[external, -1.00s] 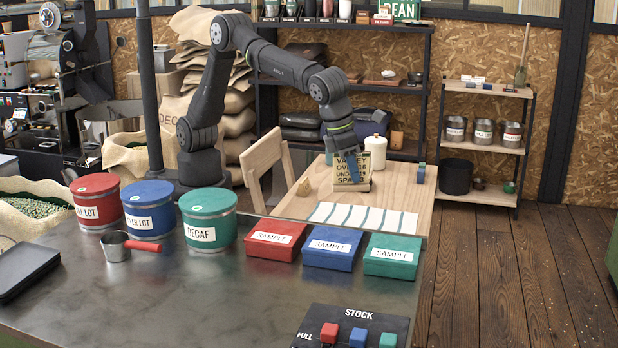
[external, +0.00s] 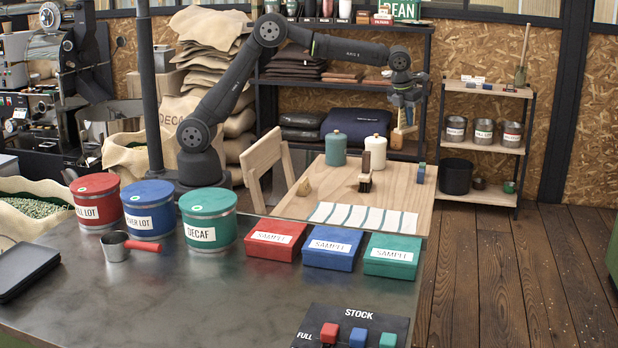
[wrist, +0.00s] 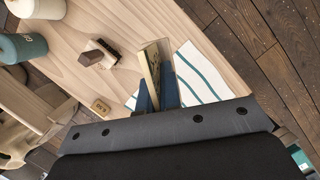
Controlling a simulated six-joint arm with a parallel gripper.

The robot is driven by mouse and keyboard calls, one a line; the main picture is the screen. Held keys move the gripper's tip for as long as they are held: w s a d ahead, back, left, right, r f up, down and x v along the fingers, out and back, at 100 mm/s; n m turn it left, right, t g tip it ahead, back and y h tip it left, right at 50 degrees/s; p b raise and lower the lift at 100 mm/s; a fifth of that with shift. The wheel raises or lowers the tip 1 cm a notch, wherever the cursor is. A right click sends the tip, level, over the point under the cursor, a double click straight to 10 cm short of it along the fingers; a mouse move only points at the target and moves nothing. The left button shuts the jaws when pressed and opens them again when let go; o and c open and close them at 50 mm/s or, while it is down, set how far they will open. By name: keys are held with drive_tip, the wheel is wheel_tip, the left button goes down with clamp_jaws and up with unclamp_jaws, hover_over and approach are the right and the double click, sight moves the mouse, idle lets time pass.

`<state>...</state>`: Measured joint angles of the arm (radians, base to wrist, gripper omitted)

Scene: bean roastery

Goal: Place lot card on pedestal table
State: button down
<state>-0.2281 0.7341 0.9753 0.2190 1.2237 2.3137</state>
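My gripper (external: 407,120) is in the air above the right edge of a wooden table (external: 400,195) in the external view. It is shut on the lot card (external: 403,136), a pale yellow-tan card seen nearly edge-on. In the wrist view the card (wrist: 152,72) stands between the blue fingers of the gripper (wrist: 158,98). Its printed face is turned too far to read. The base of this table is mostly hidden, so I cannot tell whether it is the pedestal table.
On the wooden table are a teal canister (external: 335,148), a white canister (external: 376,150), a brush (external: 366,172), a small wooden wedge (external: 304,187) and a striped cloth (external: 362,217). A shelf rack (external: 486,140) stands right. Open floor (external: 500,270) lies right of the table.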

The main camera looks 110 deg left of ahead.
drive_tip(key=s+a+n, duration=0.1)
drive_tip(key=s+a, duration=0.2)
drive_tip(key=a, duration=0.6)
drive_tip(key=s+a+n, duration=0.2)
drive_tip(key=s+a, duration=0.2)
drive_tip(key=a, duration=0.4)
hover_over(390, 175)
drive_tip(key=d, duration=0.1)
drive_tip(key=shift+m+g, duration=0.3)
drive_tip(key=f, duration=2.3)
drive_tip(key=shift+s+d+f, duration=0.1)
drive_tip(key=shift+s+f, duration=0.15)
drive_tip(key=shift+f, duration=2.15)
drive_tip(key=c, duration=2.1)
unclamp_jaws()
drive_tip(key=shift+f, duration=0.15)
drive_tip(key=o, duration=0.5)
drive_tip(key=v, duration=1.2)
drive_tip(key=shift+d, duration=0.2)
